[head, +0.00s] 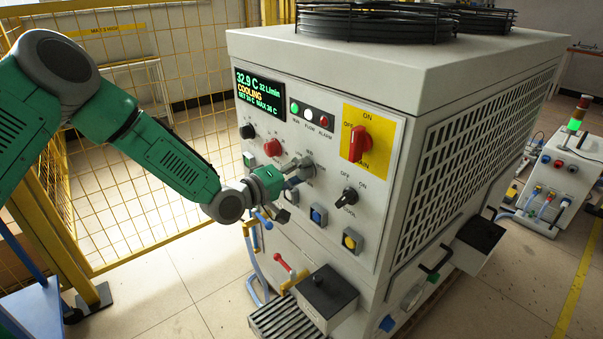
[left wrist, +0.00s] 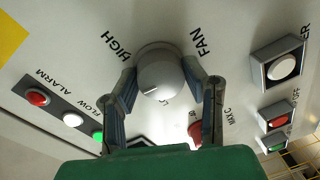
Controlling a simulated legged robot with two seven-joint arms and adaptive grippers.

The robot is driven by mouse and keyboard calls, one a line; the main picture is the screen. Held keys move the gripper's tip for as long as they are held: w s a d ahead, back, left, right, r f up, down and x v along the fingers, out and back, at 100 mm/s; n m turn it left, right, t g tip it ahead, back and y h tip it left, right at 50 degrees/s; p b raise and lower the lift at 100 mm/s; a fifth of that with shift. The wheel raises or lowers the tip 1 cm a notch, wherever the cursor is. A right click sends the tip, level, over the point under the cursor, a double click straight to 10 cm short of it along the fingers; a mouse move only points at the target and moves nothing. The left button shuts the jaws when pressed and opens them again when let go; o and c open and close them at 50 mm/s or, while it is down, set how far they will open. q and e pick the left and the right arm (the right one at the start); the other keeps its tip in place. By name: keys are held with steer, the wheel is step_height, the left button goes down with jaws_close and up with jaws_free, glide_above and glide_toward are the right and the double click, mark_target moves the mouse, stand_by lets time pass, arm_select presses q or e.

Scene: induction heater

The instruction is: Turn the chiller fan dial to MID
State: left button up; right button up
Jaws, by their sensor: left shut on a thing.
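The chiller fan dial is a round light-grey knob on the sloping front panel of the chiller (head: 400,65). In the left wrist view the dial (left wrist: 162,74) sits between my two fingers, with a short white mark near its lower edge. FAN shows at its upper right and HIGH at its upper left; the other position labels are mostly hidden. My left gripper (left wrist: 160,82) is shut on the dial, one finger on each side. In the head view my left gripper (head: 298,166) reaches the dial (head: 307,168) from the left. My right gripper is not in view.
A red dial (head: 272,147) is close on the left. A large red switch (head: 359,143) on a yellow plate and a black COOL switch (head: 347,197) are on the right. Push buttons line the panel below. A yellow mesh fence (head: 125,200) stands behind my left arm.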

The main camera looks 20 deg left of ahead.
arm_select(q)
steer(key=shift+a+f+n, duration=0.1)
steer(key=shift+a+n, duration=0.1)
steer(key=shift+n, duration=0.3)
steer(key=o, duration=1.1)
steer(key=shift+w, duration=0.1)
steer(key=shift+a, duration=0.1)
steer(key=v, duration=1.2)
steer(key=shift+a+f, duration=0.1)
